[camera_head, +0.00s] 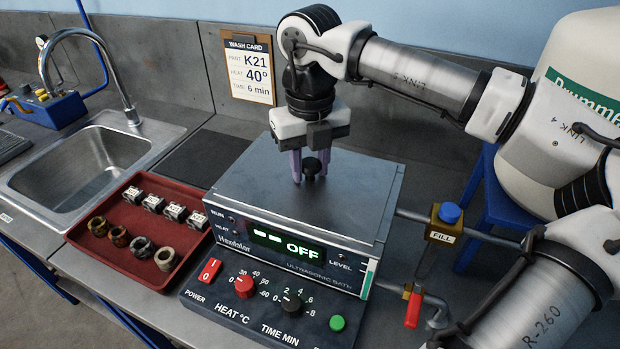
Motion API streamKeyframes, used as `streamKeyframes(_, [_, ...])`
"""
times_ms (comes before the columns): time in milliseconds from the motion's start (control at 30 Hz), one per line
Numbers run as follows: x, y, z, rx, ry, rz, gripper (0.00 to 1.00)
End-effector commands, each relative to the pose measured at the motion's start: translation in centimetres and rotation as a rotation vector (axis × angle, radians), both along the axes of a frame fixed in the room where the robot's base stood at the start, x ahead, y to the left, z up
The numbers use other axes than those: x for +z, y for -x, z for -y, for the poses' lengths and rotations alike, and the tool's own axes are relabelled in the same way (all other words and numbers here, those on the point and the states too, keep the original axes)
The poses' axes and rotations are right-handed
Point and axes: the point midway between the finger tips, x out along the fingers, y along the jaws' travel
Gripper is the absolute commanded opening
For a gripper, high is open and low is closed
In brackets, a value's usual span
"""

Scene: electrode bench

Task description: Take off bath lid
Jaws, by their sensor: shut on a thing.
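The ultrasonic bath (285,248) is a grey metal box on the bench, and its display reads OFF. Its flat grey lid (352,190) lies on top and appears seated on the bath. A black knob (312,168) stands on the lid. My gripper (311,172) points straight down above the lid, and its purple fingers are shut on the knob from both sides. The fingers hide part of the knob. The inside of the bath is hidden under the lid.
A red tray (184,278) with several labelled blocks and rings stands left of the bath. A sink (75,170) with a tall tap is further left. A dark flat mat (200,158) lies behind the tray. A fill valve (443,225) and red-handled tap (413,308) are at right.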

Motion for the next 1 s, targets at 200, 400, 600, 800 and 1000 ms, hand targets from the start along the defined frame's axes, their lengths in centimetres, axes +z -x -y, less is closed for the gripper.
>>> streamKeyframes(200, [0.1,0.0,0.0,0.0,0.0,0.001,0.0])
streamKeyframes(400, [1.6,-0.1,0.0,-0.002,0.001,0.005,0.0])
streamKeyframes(600, [5.5,-0.1,-0.1,-0.001,0.0,0.004,0.0])
streamKeyframes(800, [8.9,-0.1,0.0,-0.001,0.0,0.003,0.0])
streamKeyframes(1000, [10.8,0.0,0.0,0.001,0.001,0.001,0.0])
